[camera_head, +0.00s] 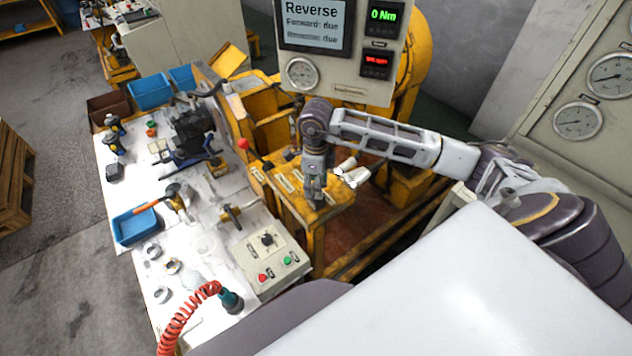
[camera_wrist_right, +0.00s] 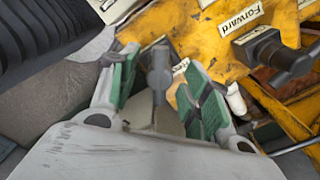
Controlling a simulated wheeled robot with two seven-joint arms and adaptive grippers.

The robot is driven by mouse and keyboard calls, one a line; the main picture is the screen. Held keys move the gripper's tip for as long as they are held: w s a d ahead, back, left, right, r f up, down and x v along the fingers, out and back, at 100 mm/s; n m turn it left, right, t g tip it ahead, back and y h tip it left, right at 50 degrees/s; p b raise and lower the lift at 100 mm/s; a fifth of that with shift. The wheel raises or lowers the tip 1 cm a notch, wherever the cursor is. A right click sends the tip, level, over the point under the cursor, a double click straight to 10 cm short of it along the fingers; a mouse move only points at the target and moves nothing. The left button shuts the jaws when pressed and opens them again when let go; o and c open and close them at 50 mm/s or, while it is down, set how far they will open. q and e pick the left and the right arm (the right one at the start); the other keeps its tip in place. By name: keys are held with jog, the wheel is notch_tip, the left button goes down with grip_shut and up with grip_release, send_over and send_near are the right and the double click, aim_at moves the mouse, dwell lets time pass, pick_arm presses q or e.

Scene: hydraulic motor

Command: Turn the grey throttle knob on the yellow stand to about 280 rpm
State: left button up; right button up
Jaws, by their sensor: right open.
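The yellow stand (camera_head: 322,218) is right of the white workbench. My right gripper (camera_head: 316,200) points down over its top and hides the spot below in the head view. In the right wrist view, my right gripper (camera_wrist_right: 164,64) is open, with a green-padded finger on either side of a grey knob (camera_wrist_right: 159,78). I cannot tell whether either pad touches it. A small label beside the knob is partly hidden. The red rpm readout (camera_head: 375,62) on the panel is lit, but its digits are too small to read. My left gripper is not in view.
A black lever (camera_wrist_right: 275,55) beside the "Forward" label (camera_wrist_right: 242,17) stands close to the right finger in the wrist view. A red-tipped lever (camera_head: 245,145) rises left of the stand. A button box (camera_head: 268,262) sits on the bench. The panel overhangs behind.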

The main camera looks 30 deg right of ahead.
jog(key=shift+c, duration=0.5)
grip_shut()
jog(key=shift+m+b, duration=0.5)
jog(key=shift+b, duration=0.15)
jog(key=shift+o, duration=0.5)
grip_release()
notch_tip(320, 180, up, 12)
dwell(0.4)
